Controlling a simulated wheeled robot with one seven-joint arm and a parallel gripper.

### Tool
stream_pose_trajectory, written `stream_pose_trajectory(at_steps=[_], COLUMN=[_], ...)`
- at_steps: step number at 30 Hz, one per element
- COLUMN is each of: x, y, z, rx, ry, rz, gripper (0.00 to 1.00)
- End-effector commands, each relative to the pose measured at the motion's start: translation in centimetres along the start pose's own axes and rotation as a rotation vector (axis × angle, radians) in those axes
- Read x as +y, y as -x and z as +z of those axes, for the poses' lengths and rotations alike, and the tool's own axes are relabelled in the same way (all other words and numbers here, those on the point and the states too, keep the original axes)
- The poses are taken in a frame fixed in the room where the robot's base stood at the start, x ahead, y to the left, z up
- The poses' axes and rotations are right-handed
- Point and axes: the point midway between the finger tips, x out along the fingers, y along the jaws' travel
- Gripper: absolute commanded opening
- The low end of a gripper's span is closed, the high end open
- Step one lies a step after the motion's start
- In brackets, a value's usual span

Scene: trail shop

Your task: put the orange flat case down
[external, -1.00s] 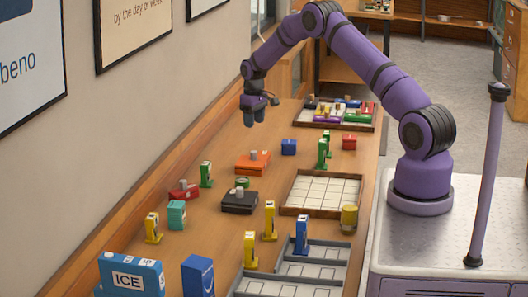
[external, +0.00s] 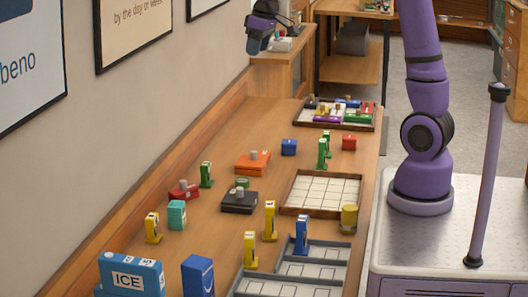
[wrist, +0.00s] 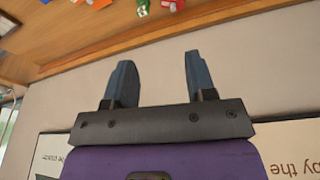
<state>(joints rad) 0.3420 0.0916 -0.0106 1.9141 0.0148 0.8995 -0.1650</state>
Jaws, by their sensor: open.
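My gripper (external: 257,45) is high up near the wall at the back of the counter, well away from the case. In the wrist view its two fingers (wrist: 160,85) are spread apart with nothing between them. An orange thing shows at the top edge of the wrist view (wrist: 100,3), cut off by the frame; I cannot tell for certain that it is the case.
A gridded tray (external: 322,190) is empty. A filled tray (external: 335,118) stands at the back.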

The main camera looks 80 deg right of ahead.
Motion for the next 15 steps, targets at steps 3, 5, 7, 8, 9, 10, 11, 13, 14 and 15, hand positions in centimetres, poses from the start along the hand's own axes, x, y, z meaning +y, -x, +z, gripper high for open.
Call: stream_pose_trajectory(at_steps=[3,5,7,8,9,10,11,13,14,15], x=[-3.0,-4.3,-5.6,-6.2,-6.8,-7.3,-7.8,-8.7,-9.1,-9.5], y=[3.3,4.6,5.9,6.4,7.1,7.5,7.9,8.7,9.0,9.3], z=[3.6,5.5,7.8,8.9,10.2,11.3,12.3,14.8,15.9,17.4], rx=[0.036,0.051,0.070,0.077,0.087,0.096,0.103,0.121,0.129,0.139], ry=[0.028,0.041,0.054,0.061,0.069,0.076,0.081,0.095,0.101,0.109], rz=[-0.008,-0.012,-0.018,-0.020,-0.024,-0.027,-0.030,-0.037,-0.040,-0.045], gripper=[0.51,0.51,0.51,0.51,0.51,0.51,0.51,0.51,0.51,0.51])
